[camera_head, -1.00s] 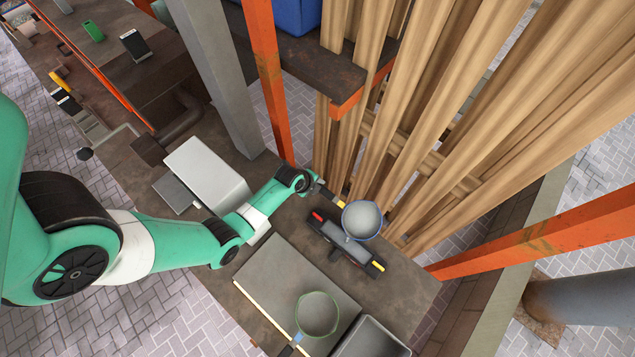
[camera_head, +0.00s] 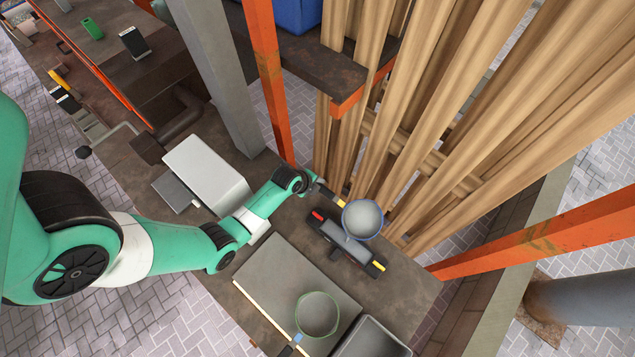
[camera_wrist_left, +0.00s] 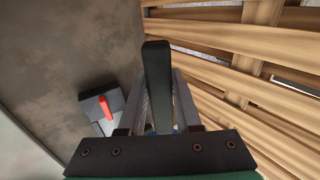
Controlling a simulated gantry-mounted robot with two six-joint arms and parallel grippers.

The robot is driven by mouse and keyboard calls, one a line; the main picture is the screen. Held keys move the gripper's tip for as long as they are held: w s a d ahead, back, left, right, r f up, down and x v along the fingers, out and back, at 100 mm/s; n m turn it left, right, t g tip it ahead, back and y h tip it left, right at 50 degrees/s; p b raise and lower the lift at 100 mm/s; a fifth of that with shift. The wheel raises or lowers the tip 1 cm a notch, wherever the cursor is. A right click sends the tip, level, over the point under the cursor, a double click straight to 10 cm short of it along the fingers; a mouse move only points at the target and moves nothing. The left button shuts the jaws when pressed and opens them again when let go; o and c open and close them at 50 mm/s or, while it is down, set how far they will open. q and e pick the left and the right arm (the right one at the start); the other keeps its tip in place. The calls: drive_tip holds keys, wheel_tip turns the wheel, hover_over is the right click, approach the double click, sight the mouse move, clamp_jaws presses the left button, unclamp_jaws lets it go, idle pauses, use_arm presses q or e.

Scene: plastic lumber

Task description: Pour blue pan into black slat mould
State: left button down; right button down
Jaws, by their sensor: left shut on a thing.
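The mould is a long dark piece with a red end and a yellow end. It shows partly in the left wrist view (camera_wrist_left: 98,106), where the pan's bowl is hidden. My right gripper is out of view.
A green-rimmed pan (camera_head: 317,315) sits over a grey plate (camera_head: 272,275), beside a grey tray (camera_head: 372,340). A pale box (camera_head: 205,172) is at left. Wooden boards (camera_head: 440,130) stand close behind the blue pan. An orange post (camera_head: 267,80) rises near my left arm.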

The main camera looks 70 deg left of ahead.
use_arm(q)
drive_tip(key=shift+s+r+t+y+b, duration=0.1)
drive_tip(key=shift+r+t+y+b, duration=0.35)
drive_tip(key=shift+t, duration=0.25)
idle(1.1)
drive_tip(key=shift+s+d+r+t+y+b, duration=0.25)
drive_tip(key=shift+s+r+t+y+b, duration=0.15)
drive_tip(key=shift+t+b, duration=0.6)
idle(3.2)
